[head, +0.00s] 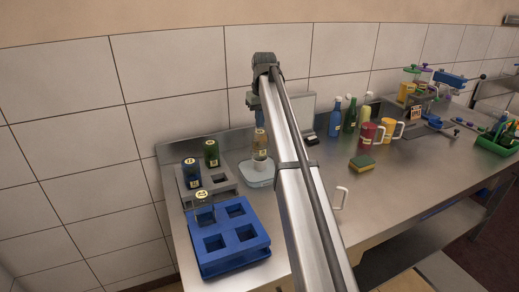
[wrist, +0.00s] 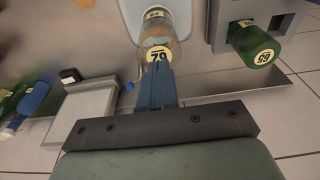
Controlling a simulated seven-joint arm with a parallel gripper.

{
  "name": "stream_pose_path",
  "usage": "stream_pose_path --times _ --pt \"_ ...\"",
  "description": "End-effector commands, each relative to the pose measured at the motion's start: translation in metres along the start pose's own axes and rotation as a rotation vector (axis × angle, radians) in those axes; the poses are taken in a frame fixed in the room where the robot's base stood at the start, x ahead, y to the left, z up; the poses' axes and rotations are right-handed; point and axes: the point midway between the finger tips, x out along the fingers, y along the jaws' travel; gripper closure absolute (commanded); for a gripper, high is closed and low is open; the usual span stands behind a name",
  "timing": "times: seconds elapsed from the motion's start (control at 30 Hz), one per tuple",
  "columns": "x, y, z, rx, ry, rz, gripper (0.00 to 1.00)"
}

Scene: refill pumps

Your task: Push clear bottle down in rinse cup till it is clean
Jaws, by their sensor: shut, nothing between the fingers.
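The clear bottle (head: 260,143) has a yellowish tint and stands upright at the pale rinse cup (head: 258,175), next to the grey rack. In the wrist view the bottle (wrist: 155,35) shows a round yellow numbered label on its top, with the pale base of the rinse cup (wrist: 128,14) behind it. My gripper (head: 260,123) is above the bottle, pointing down. In the wrist view its blue fingers (wrist: 157,72) are together, with their tips at the edge of the yellow label. Nothing is between them. I cannot tell whether they touch the bottle.
A grey rack (head: 222,186) holds a blue bottle (head: 191,172) and a green bottle (head: 212,153). A blue rack (head: 230,258) with one dark bottle (head: 204,209) stands in front. A sponge (head: 362,162), a red mug (head: 368,136) and a yellow mug (head: 388,129) stand right of my arm.

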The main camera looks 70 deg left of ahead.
Motion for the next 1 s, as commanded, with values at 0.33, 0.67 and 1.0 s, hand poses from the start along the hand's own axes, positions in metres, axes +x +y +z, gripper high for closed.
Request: stream_pose_path --times 0.33,0.67,1.0 --pt "0.001 0.000 0.000 0.000 0.000 0.000 1.00" --pt "0.013 0.000 0.002 0.000 -0.001 0.000 1.00" --pt "0.027 0.000 0.004 0.000 0.000 0.000 1.00"
